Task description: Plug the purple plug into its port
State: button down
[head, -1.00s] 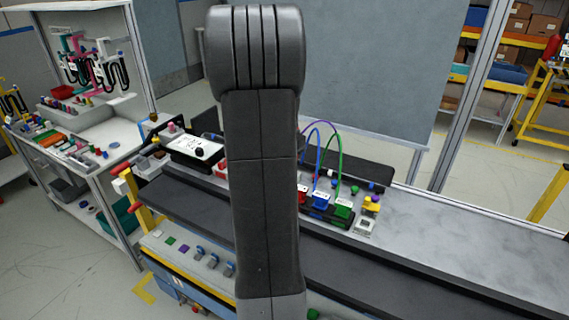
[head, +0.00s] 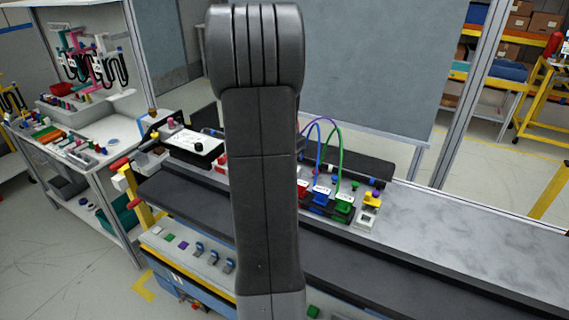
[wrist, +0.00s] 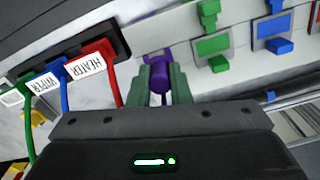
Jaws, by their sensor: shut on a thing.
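In the wrist view, the purple plug (wrist: 160,76) sits between the two green-grey fingers of my gripper (wrist: 165,85), which are shut on it. Its far end reaches the light panel, where more purple shows. I cannot tell whether it is seated in a port or only close to it. In the head view my dark arm hides the gripper and the plug. A purple cable (head: 306,127) arcs up from behind the arm there.
A black module with red (wrist: 97,64), blue (wrist: 56,75) and green plugs is left in the wrist view; the red and blue labels read HEATER and WIPER. Green (wrist: 212,45) and blue (wrist: 273,26) square fittings sit to the right. A dark rail (head: 400,270) runs along the bench.

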jog(key=c, duration=1.3)
grip_release()
jog(key=shift+o, duration=0.2)
notch_tip(320, 180, up, 14)
jog(key=b, duration=0.1)
jog(key=shift+f, duration=0.1)
